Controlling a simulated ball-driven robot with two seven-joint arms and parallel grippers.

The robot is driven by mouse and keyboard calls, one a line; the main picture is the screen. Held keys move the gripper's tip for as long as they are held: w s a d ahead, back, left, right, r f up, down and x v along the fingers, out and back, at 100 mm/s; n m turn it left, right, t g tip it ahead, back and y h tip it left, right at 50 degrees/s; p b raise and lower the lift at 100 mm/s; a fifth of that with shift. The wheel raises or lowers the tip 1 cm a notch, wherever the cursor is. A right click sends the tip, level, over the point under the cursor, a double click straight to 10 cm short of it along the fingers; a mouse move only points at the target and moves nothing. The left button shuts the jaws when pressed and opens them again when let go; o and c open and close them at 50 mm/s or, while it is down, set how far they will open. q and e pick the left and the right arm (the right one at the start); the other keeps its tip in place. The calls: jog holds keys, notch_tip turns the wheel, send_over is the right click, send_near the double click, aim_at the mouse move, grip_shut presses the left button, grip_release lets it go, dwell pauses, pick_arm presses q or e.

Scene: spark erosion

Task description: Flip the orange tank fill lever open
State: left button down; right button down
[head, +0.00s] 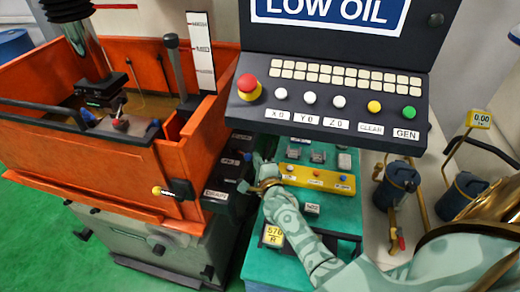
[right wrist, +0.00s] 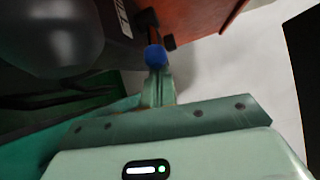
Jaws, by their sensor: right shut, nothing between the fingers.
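The orange tank (head: 90,170) stands at the left, open at the top. On the dark panel (head: 222,172) at its right side are small white labels, one reading DRAIN (head: 215,194); the other labels are too small to read surely. A small blue knob (head: 247,157) shows at this panel's right edge. My right gripper (head: 253,170) is shut and empty beside that panel. In the right wrist view the blue knob (right wrist: 155,57) sits right at my fingertips (right wrist: 158,78), on a dark stem; I cannot tell whether they touch. My left gripper is not in view.
A control console (head: 335,100) with a red button (head: 248,87) overhangs my right gripper. A teal cabinet (head: 320,158) with a yellow strip (head: 318,178) lies under my right arm. A yellow-tipped handle (head: 160,190) projects from the tank's front. Blue-grey canisters (head: 398,185) stand at the right.

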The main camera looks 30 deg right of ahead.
jog(key=shift+s+a+p, duration=0.15)
jog(key=shift+a+p, duration=0.1)
jog(key=shift+a, duration=0.3)
jog(key=shift+s+a+p, duration=0.15)
jog(key=shift+a+p, duration=0.05)
jog(key=shift+a, duration=0.45)
